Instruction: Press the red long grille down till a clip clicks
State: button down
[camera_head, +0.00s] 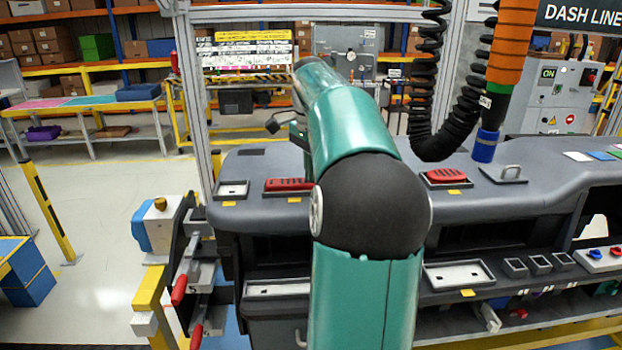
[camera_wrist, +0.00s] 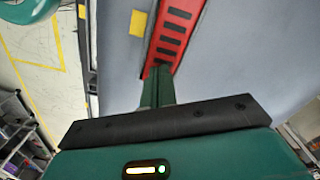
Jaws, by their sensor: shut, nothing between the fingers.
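In the wrist view the grille (camera_wrist: 176,30) has a row of dark slots and runs up from the fingertips. My gripper (camera_wrist: 158,76) is shut and empty, with its tips at the near end of the grille. I cannot tell whether they touch it. Whether the grille sits flush is also unclear.
A shorter red grille (camera_head: 446,176) sits on the dashboard right of my arm. A black coiled hose (camera_head: 430,110) hangs over the middle. Red-handled clamps (camera_head: 180,289) stand by the left edge.

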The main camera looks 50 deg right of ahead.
notch_tip(320, 180, up, 8)
dwell(0.9)
jog(key=shift+s, duration=0.1)
dwell(0.5)
